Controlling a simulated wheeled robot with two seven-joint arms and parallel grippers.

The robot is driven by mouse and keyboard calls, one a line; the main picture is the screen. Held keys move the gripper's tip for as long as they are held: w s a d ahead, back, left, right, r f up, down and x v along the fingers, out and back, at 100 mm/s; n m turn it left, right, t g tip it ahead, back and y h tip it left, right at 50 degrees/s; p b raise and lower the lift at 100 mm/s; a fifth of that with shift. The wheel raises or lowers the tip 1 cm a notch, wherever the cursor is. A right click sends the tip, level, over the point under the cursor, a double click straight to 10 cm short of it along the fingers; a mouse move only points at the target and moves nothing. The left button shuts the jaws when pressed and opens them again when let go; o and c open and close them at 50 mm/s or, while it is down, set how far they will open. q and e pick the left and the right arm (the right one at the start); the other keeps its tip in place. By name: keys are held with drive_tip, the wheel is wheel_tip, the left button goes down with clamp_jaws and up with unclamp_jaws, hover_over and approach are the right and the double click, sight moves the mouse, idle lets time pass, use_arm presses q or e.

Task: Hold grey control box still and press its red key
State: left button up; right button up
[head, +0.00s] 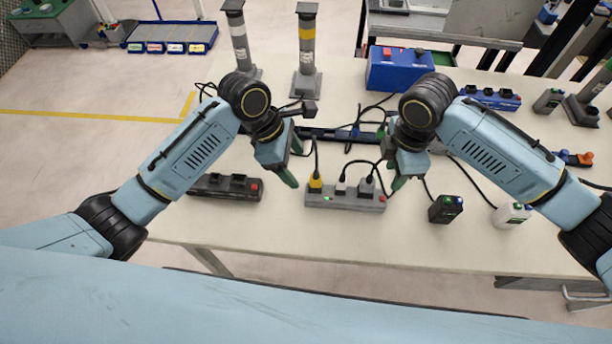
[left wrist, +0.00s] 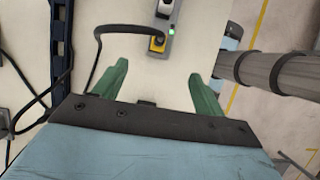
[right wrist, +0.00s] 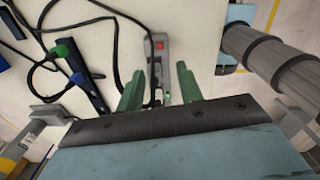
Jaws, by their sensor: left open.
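A long grey control box (head: 345,203) lies on the table in the head view, with a red key (head: 382,198) at its right end and a small green light at its left. A yellow plug (head: 316,184) and other plugs stand in its top. My left gripper (head: 292,165) is open and empty, above the table left of the box; the left wrist view shows the box's yellow-plug end (left wrist: 158,42) ahead. My right gripper (head: 394,155) is open near the red-key end. In the right wrist view the box (right wrist: 155,62) and red key (right wrist: 159,45) show beyond the fingertips; contact cannot be told.
A dark power strip (head: 226,188) lies to the left. A black box (head: 445,209) and a white box (head: 513,215) stand to the right. Cables run behind the grey box. A blue box (head: 399,70) and two posts (head: 307,52) stand at the back. The table front is clear.

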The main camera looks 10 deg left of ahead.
sight(310, 184)
use_arm(q)
drive_tip(key=x, duration=1)
drive_tip(key=c, duration=1.1)
drive_tip(key=shift+c, duration=0.5)
use_arm(e)
drive_tip(key=shift+c, duration=0.6)
clamp_jaws()
